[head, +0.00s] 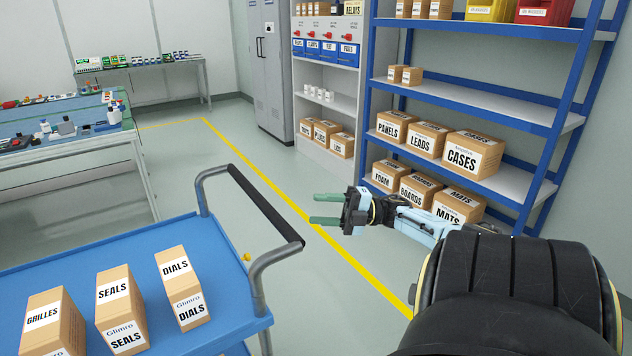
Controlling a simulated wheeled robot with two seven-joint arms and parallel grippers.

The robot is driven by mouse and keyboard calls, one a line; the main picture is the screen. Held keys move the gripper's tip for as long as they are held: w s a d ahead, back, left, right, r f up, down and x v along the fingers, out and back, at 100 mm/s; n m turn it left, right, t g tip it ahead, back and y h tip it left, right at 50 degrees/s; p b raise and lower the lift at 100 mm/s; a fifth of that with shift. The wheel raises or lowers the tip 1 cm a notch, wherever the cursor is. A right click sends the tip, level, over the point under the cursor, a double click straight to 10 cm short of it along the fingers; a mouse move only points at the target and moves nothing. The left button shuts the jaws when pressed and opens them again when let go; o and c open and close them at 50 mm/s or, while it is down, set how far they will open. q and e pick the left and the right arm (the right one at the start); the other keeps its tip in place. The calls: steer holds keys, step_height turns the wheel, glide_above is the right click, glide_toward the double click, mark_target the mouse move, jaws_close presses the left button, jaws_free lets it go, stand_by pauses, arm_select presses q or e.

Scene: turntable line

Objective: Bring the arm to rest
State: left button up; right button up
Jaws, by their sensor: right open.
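My right arm reaches in from the lower right, with its large black joint close to the camera. My right gripper (326,209) is open, with its two green fingers apart and pointing left. Nothing is between the fingers. It is in the air over the floor, between the blue cart and the blue shelving. My left gripper does not show.
A blue cart (120,252) at lower left carries boxes marked GRILLES (66,322), SEALS (122,310) and DIALS (182,288). Its black handle (265,203) is left of the gripper. Blue shelving (515,186) with cartons stands behind the arm. Workbenches (75,138) are far left.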

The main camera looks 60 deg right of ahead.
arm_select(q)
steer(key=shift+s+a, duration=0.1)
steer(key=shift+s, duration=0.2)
